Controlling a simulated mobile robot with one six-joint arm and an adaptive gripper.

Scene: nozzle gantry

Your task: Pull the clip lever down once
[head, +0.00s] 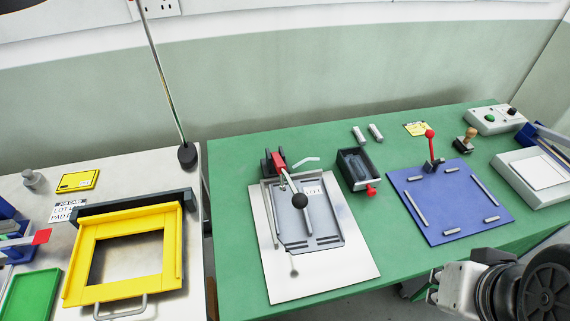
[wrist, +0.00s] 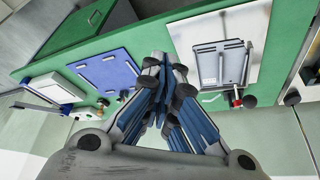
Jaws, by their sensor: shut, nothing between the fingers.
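Two levers show in the head view, and I cannot tell for certain which is the clip lever. One is a red-knobbed lever (head: 431,146) standing upright from a dark block at the back edge of a blue plate (head: 455,217). The other is a metal lever with a black ball knob (head: 299,200), slanting over a grey plate (head: 322,229) on a white board. My gripper (wrist: 168,78) is shut and empty in the wrist view, apart from both levers. The blue plate (wrist: 107,70) and grey plate (wrist: 208,66) lie on either side of it there.
A green table (head: 235,180) carries a dark bin (head: 357,170) with a red knob between the two plates. A grey control box (head: 495,120) and a wooden-handled stamp (head: 468,139) stand at right. A yellow frame (head: 80,273) sits on the left table.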

